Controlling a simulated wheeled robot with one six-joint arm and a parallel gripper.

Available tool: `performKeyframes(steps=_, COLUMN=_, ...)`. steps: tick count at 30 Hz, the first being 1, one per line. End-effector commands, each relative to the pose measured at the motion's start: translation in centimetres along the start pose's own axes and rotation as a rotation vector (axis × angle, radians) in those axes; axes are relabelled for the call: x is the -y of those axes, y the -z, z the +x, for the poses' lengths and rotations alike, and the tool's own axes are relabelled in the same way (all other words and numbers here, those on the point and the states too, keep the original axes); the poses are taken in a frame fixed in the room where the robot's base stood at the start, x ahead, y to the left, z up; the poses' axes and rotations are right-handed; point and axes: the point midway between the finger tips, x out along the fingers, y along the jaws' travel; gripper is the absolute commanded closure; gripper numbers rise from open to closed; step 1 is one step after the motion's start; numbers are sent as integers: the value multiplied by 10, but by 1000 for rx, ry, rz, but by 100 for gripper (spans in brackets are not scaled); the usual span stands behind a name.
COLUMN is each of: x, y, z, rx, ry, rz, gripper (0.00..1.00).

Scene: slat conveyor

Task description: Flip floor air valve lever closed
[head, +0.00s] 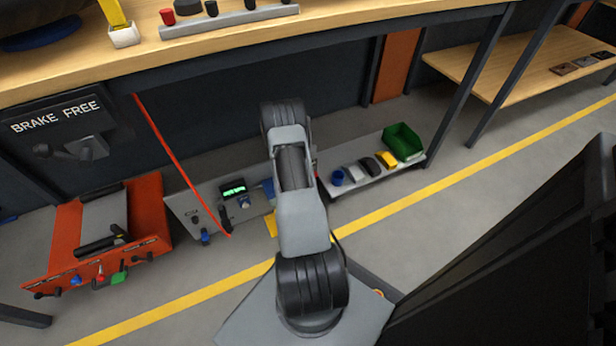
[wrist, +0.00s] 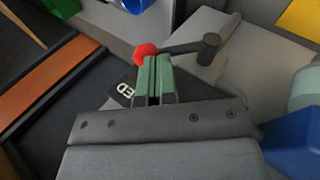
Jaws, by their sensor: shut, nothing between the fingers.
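In the wrist view my gripper (wrist: 154,75) is shut, its two green fingers together with nothing between them. A red ball knob (wrist: 146,51) lies just beyond the fingertips; I cannot tell whether they touch it. A dark lever bar (wrist: 180,48) runs from beside the knob to a dark upright cylinder (wrist: 209,46) at the right. A black label (wrist: 124,90) beside the fingers shows only the letters "ED"; the rest is hidden. In the head view my arm hides the gripper and this lever.
In the head view an orange unit (head: 150,205) with several small levers stands at left, beside a grey panel (head: 183,206) with a green display. A low shelf (head: 352,182) holds a green bin (head: 403,141). The workbench (head: 220,40) overhangs behind.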

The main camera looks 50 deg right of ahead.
Motion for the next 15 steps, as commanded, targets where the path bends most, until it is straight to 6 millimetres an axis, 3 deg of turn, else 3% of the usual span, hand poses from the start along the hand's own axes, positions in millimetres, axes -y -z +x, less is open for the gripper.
performKeyframes(steps=5, x=-2, y=0, z=-13, rx=0, ry=0, rz=0, gripper=100)
performKeyframes(steps=15, x=-8, y=-3, z=-71, rx=0, ry=-1, rz=2, gripper=100)
